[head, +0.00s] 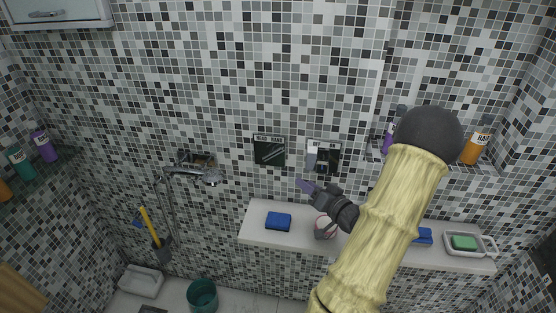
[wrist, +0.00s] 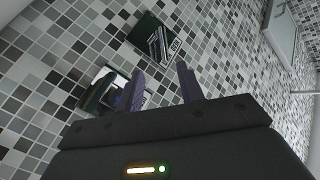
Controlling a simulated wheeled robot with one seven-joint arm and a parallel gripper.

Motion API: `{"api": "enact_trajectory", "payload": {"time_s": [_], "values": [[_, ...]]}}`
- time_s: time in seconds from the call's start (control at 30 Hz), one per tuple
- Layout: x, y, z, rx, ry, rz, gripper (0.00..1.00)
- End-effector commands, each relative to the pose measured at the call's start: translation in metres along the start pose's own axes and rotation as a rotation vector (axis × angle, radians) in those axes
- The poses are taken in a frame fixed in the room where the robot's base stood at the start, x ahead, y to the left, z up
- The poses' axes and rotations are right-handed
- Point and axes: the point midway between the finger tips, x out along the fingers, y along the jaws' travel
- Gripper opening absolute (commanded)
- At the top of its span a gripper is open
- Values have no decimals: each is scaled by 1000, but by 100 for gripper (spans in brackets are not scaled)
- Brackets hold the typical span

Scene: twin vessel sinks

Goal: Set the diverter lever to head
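Two dark square plates are on the tiled wall, each with a small label strip above it that is too small to read. The right plate (head: 331,159) bears a pale grey lever (head: 311,156) standing out from it. The left plate (head: 269,152) shows no lever that I can make out. My gripper (head: 304,186) is just below the right plate and its lever. In the wrist view my gripper (wrist: 160,70) has its two purple fingers apart with nothing between them. The left finger partly covers the right plate (wrist: 104,75); the left plate (wrist: 153,38) is beyond the fingertips. Which plate is the diverter's, I cannot tell.
A white ledge (head: 290,241) below carries a blue sponge (head: 278,221), a round object (head: 324,227) and a soap dish (head: 483,252) with green soap. A hand shower (head: 209,177) is on the wall to the left. Bottles stand on a niche shelf at right.

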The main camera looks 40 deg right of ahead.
Motion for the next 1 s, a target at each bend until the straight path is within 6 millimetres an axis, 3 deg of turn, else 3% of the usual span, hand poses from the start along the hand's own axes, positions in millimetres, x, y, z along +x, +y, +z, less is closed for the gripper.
{"api": "enact_trajectory", "payload": {"time_s": [0.17,0.57,0.77,1.0], "values": [[-15,5,-8,43,64,-46,38],[-10,4,-8,42,62,-47,38],[13,1,-11,42,62,-49,38],[55,-1,-14,42,61,-48,38]]}}
